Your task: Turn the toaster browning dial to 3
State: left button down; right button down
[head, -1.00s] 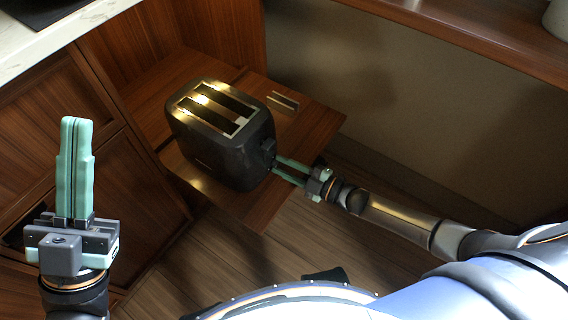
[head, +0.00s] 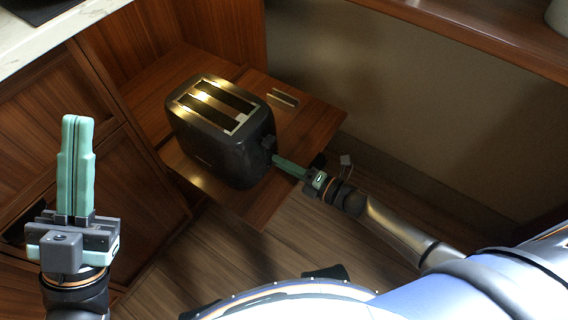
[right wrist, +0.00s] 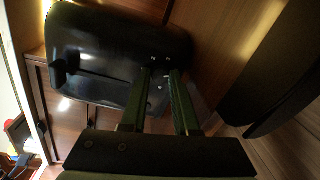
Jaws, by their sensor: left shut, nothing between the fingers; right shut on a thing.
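The black toaster (head: 222,150) with a metal slotted top stands upright on a pull-out wooden shelf. Its control end faces right in the head view and fills the upper part of the right wrist view (right wrist: 110,40). The browning dial (right wrist: 160,79) is a small dark shape between my right fingertips, with small pale marks around it; its setting is not readable. My right gripper (head: 275,159) is shut on the dial, also seen in the right wrist view (right wrist: 160,73). A dark lever (right wrist: 66,69) sticks out beside it. My left gripper (head: 77,119) is shut, empty and away from the toaster.
Wooden cabinets and a pale countertop (head: 70,35) lie at left. A wooden ledge (head: 480,35) runs along the upper right. The floor in front is clear.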

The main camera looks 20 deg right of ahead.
jog(key=n+b, duration=0.2)
jog(key=n, duration=0.2)
jog(key=shift+a+f, duration=0.1)
jog(key=shift+f, duration=0.1)
jog(key=n+b, duration=0.2)
jog(key=n, duration=0.2)
jog(key=shift+s+t+b, duration=0.1)
jog(key=shift+t+b, duration=0.3)
jog(key=shift+n+b, duration=0.7)
jog(key=shift+n, duration=0.3)
jog(key=shift+r, duration=0.1)
jog(key=c, duration=0.7)
grip_release()
jog(key=shift+o, duration=0.2)
jog(key=p+v, duration=0.2)
jog(key=v, duration=1)
jog(key=shift+s, duration=0.3)
jog(key=shift+r, duration=0.2)
